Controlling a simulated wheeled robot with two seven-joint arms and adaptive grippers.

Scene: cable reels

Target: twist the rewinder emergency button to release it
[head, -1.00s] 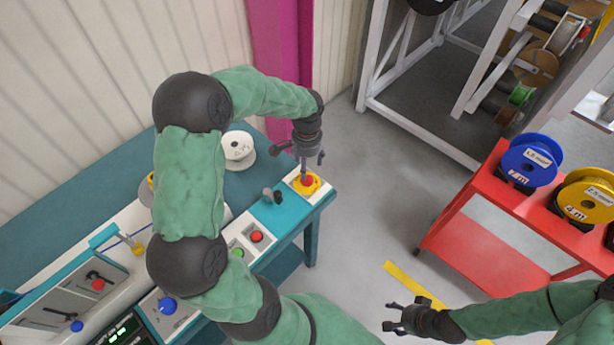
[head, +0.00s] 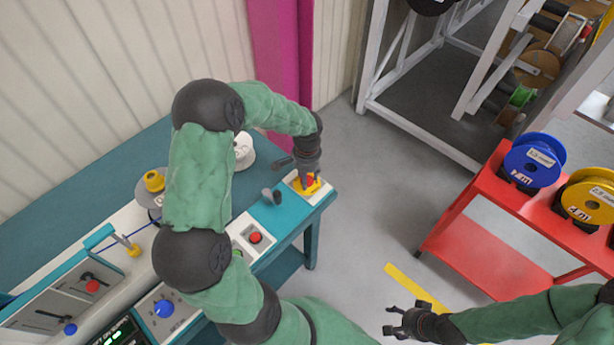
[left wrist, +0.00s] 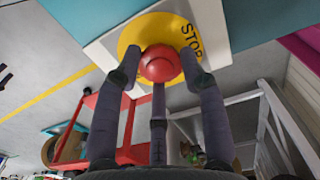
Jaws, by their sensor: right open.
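The red emergency button (head: 310,181) sits on a yellow round plate at the far right end of the teal and white console. In the left wrist view the button (left wrist: 160,63) shows clearly, on its yellow disc (left wrist: 150,30) marked STOP. My left gripper (head: 307,178) is down at the button from above. In the left wrist view its three fingers (left wrist: 158,75) stand around the button, with tips close to its sides. I cannot tell whether they press on it. My right gripper (head: 391,319) is open and empty, low over the floor, away from the console.
A dark lever (head: 272,196) stands on the console left of the button. Another red button (head: 256,238) lies nearer. A white spool (head: 243,150) stands behind my left arm. A red rack (head: 480,235) holds a blue reel (head: 533,160) and a yellow reel (head: 590,197).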

